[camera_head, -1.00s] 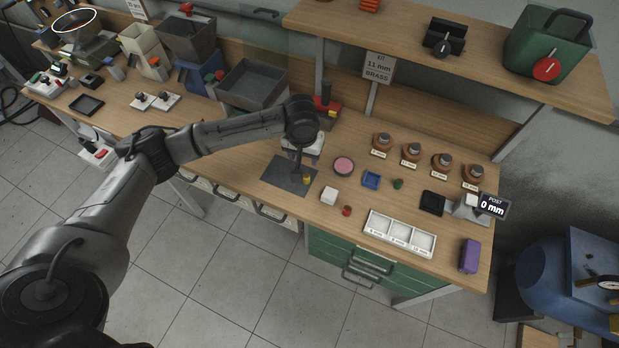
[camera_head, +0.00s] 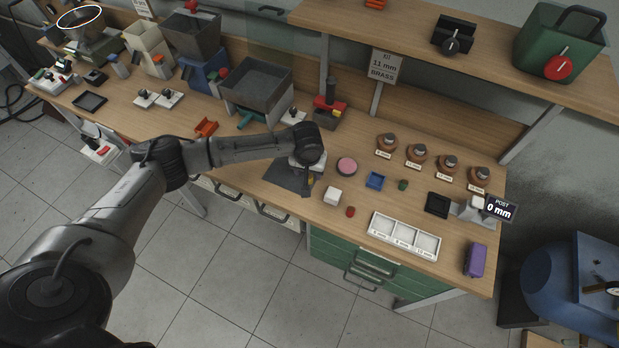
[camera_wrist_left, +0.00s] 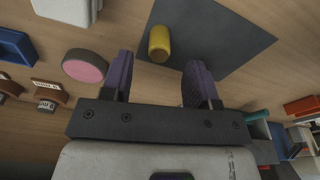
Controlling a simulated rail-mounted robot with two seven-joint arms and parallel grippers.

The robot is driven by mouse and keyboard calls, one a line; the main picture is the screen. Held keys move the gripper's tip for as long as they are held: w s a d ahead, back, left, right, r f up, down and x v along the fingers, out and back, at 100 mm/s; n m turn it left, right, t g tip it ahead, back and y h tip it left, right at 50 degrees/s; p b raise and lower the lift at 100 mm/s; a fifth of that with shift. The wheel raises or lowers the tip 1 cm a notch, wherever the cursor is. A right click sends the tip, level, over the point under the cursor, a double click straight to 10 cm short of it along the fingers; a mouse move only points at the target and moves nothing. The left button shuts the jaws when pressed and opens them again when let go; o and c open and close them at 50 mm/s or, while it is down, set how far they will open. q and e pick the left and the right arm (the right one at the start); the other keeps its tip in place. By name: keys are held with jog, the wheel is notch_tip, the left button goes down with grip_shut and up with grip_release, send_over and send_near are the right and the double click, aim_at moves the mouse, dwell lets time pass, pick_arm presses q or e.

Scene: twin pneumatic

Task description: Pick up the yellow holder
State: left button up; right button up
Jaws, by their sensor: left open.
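The yellow holder (camera_wrist_left: 159,43) is a small yellow cylinder standing on the dark grey mat (camera_wrist_left: 220,35) in the left wrist view. In the head view it is mostly hidden by my left gripper, with only a bit of yellow (camera_head: 311,181) showing. My left gripper (camera_wrist_left: 159,68) is open, its two purple-grey fingers apart. In the wrist view the holder appears between and a little beyond the fingertips, with a gap on each side. In the head view the gripper is low over the mat (camera_head: 285,178). My right gripper is not in view.
Near the mat are a pink round pad (camera_head: 346,166), a white block (camera_head: 332,196), a small red piece (camera_head: 350,212) and a blue tray (camera_head: 375,181). A white three-compartment tray (camera_head: 404,237) lies right. A shelf (camera_head: 450,40) overhangs the rear.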

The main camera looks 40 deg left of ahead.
aim_at(310, 178)
pick_arm(q)
jog(key=shift+w+f, duration=0.15)
jog(key=shift+f, duration=1.65)
jog(key=c, duration=1)
